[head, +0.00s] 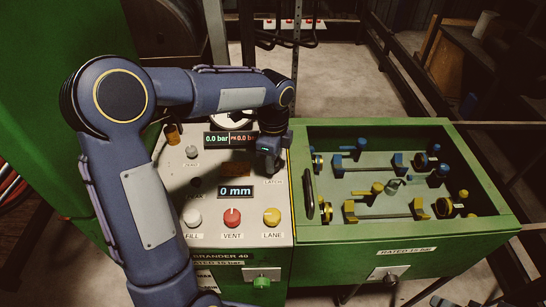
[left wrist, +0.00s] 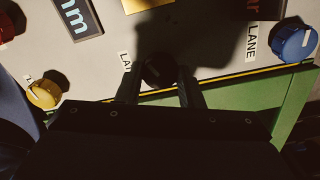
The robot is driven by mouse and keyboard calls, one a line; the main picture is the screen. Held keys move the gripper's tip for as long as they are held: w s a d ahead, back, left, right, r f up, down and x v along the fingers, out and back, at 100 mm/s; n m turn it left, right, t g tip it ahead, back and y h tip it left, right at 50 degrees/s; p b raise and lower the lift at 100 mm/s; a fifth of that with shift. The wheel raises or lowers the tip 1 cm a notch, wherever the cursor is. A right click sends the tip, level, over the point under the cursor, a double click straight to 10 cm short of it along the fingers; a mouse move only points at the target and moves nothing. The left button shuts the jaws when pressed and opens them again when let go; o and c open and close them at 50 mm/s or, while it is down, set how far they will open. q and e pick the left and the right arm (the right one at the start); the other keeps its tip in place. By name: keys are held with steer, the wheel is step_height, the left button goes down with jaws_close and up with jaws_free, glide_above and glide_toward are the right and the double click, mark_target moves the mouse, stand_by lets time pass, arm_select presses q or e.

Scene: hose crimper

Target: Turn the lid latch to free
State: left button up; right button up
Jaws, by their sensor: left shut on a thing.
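My left gripper (head: 268,168) reaches down from above onto the right edge of the control panel, by the LATCH label (head: 274,182). In the left wrist view its two dark fingers (left wrist: 160,90) stand on either side of the dark lid latch knob (left wrist: 154,72), shut on it. The knob is in deep shadow, so its turned angle cannot be told. In the head view the gripper hides the latch. My right gripper is not in view.
The panel (head: 215,210) carries FILL (head: 192,217), VENT (head: 232,217) and LANE (head: 272,217) knobs and a 0 mm display (head: 235,191). To the right, the green box (head: 400,241) holds blue and yellow fittings in its recess. A blue knob (left wrist: 294,40) is near the latch.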

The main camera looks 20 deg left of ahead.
arm_select(q)
steer(key=n, duration=1.2)
steer(key=shift+n, duration=0.3)
stand_by(0.4)
steer(key=o, duration=1)
steer(key=shift+c, duration=0.2)
step_height(320, 180, up, 8)
steer(key=shift+f, duration=0.1)
